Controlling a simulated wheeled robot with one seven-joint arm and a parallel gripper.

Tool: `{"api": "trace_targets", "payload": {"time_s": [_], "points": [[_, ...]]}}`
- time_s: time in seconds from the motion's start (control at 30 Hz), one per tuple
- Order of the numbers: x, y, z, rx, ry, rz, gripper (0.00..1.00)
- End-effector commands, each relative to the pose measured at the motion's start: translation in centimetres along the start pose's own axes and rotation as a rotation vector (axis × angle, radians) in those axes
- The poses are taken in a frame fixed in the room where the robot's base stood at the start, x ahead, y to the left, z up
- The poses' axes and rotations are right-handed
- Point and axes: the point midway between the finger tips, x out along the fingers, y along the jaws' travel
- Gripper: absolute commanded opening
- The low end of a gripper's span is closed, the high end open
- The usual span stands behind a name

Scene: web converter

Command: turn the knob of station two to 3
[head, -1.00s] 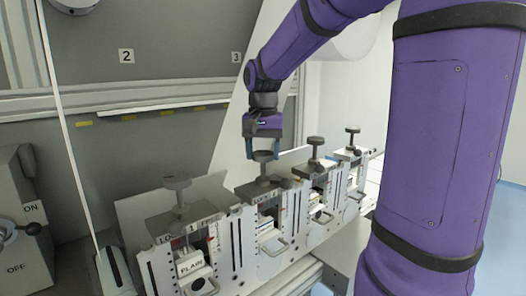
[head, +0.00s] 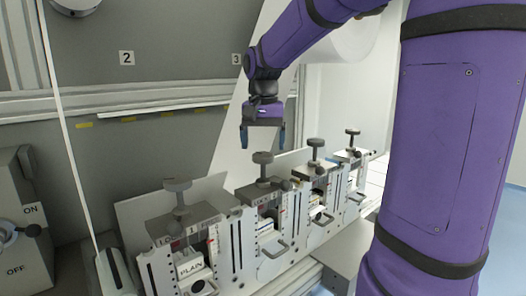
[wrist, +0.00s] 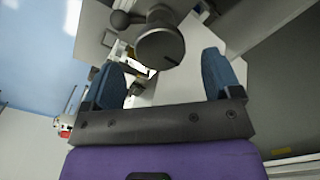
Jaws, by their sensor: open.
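A row of clamp-like stations, each topped by a grey round knob, runs from front left to back right. The knob of station two (head: 263,158) is the second from the left and stands on its grey block. My gripper (head: 263,144) is open just above this knob, pointing down. In the wrist view the knob (wrist: 160,46) shows beyond and between the two blue fingertips (wrist: 162,68), with a dark line on its top. The fingers do not touch it there. I cannot read the knob's setting.
The station one knob (head: 177,185) stands to the left, and the third knob (head: 316,143) and fourth knob (head: 353,132) stand to the right. A grey ON/OFF switch box (head: 22,225) is at the far left. A white slanted panel rises behind my gripper.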

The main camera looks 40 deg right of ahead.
Motion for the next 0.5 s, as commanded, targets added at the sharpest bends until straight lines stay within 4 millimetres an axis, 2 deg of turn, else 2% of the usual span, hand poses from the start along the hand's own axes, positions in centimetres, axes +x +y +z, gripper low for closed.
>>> {"api": "trace_targets", "payload": {"time_s": [0.1,0.23,0.5], "points": [[-2.5,0.0,-0.1,0.000,0.004,-0.002,0.84],[-4.8,0.0,-0.1,0.000,0.004,-0.002,0.84],[-7.5,0.0,0.0,0.000,0.002,-0.001,0.84]]}}
